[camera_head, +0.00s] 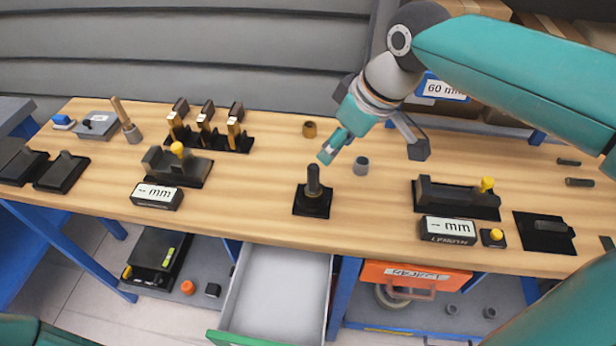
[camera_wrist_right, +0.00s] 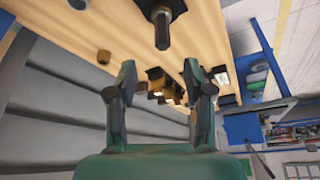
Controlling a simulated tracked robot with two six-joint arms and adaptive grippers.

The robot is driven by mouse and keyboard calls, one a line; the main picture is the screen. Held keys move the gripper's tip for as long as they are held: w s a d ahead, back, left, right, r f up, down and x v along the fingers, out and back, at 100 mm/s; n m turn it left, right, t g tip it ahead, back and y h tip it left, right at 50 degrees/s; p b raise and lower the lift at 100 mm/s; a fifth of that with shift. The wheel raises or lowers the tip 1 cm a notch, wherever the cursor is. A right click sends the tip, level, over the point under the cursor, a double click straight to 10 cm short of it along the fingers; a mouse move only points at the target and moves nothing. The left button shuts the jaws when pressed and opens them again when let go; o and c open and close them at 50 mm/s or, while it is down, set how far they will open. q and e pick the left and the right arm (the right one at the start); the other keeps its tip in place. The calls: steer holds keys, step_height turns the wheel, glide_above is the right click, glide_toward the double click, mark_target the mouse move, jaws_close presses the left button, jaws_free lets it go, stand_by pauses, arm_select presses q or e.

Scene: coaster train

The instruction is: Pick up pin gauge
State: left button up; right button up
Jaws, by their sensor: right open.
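The pin gauge appears to be the dark upright pin (camera_head: 313,180) standing on a black square base (camera_head: 311,206) near the front middle of the bench. In the right wrist view a dark pin (camera_wrist_right: 162,30) shows at the top, beyond the fingertips. My right gripper (camera_head: 370,152) is open and empty, above the bench, behind and to the right of the pin and apart from it. Its two fingers (camera_wrist_right: 158,78) are spread in the wrist view. My left gripper is not in view.
A small grey cylinder (camera_head: 361,165) and a brown one (camera_head: 310,129) stand behind the pin. Black fixtures with yellow knobs (camera_head: 456,197) and "mm" displays (camera_head: 157,195) stand on both sides. An open drawer (camera_head: 277,290) juts out below the front edge.

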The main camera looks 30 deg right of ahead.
mark_target(309, 177)
steer(key=x, duration=0.8)
steer(key=shift+w+f, duration=0.2)
steer(key=shift+f, duration=0.05)
steer(key=shift+w+a+x, duration=0.1)
steer(key=shift+a+x, duration=0.05)
steer(key=shift+x, duration=1.2)
steer(key=shift+w+a+x, duration=0.15)
steer(key=shift+x, duration=1.15)
steer(key=shift+r, duration=0.1)
jaws_close()
